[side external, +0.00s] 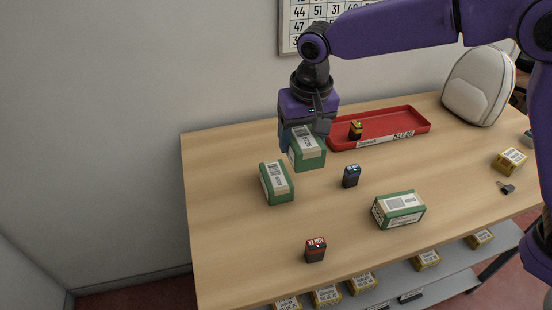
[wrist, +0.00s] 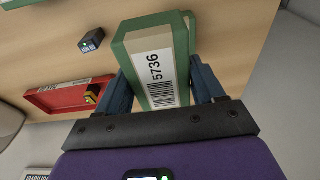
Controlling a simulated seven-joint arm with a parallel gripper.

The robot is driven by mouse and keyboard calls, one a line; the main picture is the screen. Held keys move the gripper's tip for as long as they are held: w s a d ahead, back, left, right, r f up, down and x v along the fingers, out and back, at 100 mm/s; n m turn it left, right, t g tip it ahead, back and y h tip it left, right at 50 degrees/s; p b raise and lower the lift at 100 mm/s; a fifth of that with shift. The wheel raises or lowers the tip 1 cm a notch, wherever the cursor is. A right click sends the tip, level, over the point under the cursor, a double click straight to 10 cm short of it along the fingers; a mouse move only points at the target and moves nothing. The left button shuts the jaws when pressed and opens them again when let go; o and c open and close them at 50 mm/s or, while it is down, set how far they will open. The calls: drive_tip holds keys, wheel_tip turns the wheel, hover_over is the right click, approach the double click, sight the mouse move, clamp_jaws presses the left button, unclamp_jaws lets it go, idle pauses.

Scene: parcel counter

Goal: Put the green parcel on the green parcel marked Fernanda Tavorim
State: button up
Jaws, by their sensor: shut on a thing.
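My gripper (side external: 303,138) is shut on a green parcel (side external: 309,155) and holds it above the counter, in front of the red tray. In the wrist view the held parcel (wrist: 134,50) sits between the blue fingers, its white label reading 5736 with a barcode. A second green parcel (side external: 276,183) with a pale label lies on the counter, below and left of the held one. A third green parcel (side external: 398,210) with a white label lies further right, near the front. The names on these labels are too small to read.
A red tray (side external: 410,122) at the back holds a small yellow-black item (side external: 355,130). Small dark devices stand mid-counter (side external: 351,176) and near the front (side external: 315,250). A yellow box (side external: 509,161) and a pale backpack (side external: 480,85) are at right. The counter's left front is clear.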

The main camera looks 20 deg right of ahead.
drive_tip(key=w+a+f, duration=0.1)
drive_tip(key=f, duration=0.1)
drive_tip(key=w+a+f, duration=0.1)
drive_tip(key=w+f, duration=0.1)
drive_tip(key=w+a+f, duration=0.1)
drive_tip(key=w+f, duration=0.1)
drive_tip(key=shift+a+f, duration=0.2)
drive_tip(key=shift+a, duration=0.15)
drive_tip(key=shift+a+f, duration=0.1)
drive_tip(key=shift+f, duration=1.5)
drive_tip(key=shift+f, duration=0.2)
drive_tip(key=o, duration=1.3)
drive_tip(key=shift+r, duration=0.15)
drive_tip(key=r, duration=0.4)
drive_tip(key=s+r, duration=0.1)
drive_tip(key=r, duration=0.7)
drive_tip(key=shift+s, duration=0.35)
